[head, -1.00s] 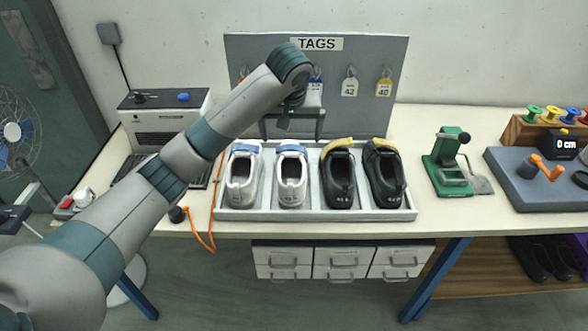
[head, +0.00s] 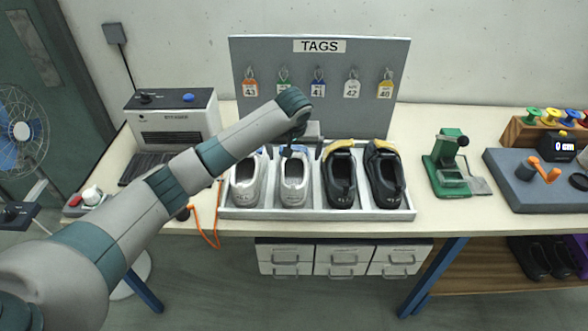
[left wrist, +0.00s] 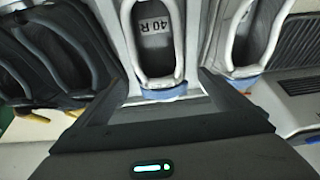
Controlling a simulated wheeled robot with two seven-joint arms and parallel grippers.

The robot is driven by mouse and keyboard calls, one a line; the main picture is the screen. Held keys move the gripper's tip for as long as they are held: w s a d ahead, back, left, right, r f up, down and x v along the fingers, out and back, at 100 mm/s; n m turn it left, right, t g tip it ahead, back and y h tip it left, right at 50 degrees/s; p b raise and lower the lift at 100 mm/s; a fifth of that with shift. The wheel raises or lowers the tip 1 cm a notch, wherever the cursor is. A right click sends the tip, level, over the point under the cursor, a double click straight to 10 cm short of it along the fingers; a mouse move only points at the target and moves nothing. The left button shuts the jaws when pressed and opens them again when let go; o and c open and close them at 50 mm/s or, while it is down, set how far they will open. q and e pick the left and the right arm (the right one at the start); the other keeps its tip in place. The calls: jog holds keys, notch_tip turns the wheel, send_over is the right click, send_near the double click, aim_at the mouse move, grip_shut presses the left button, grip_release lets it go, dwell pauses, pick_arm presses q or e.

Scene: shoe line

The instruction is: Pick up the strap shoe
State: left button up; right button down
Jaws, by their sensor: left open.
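A pale tray (head: 318,214) holds a row of shoes: two light grey-white ones with blue heel or strap parts, and two black ones (head: 340,182) (head: 386,178) with yellow parts. Which is called the strap shoe I cannot tell for sure. My left gripper (head: 297,148) is open over the back end of the second light shoe (head: 293,186), hiding part of its blue band. In the left wrist view that shoe (left wrist: 163,72) lies straight ahead of the gripper (left wrist: 165,98), with a "40 R" label inside. The first light shoe (head: 245,186) is beside it.
A grey TAGS board (head: 320,70) with hanging tags stands close behind the tray. A printer-like box (head: 172,120) is at left. A green press (head: 450,165) and a grey measuring device (head: 530,185) are at right. My right gripper is not seen.

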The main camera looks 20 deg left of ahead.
aim_at(294, 169)
pick_arm(q)
jog(key=shift+x, duration=0.85)
jog(key=shift+w+a+f+p, duration=0.1)
jog(key=shift+w+f+p, duration=0.05)
jog(key=shift+f+p, duration=0.45)
jog(key=p+x, duration=0.1)
jog(key=x, duration=0.1)
jog(key=shift+w+a+f, duration=0.1)
jog(key=shift+f, duration=0.25)
jog(key=shift+w+f+p, duration=0.25)
jog(key=shift+f+p, duration=0.1)
jog(key=shift+f, duration=0.25)
jog(key=c, duration=1.4)
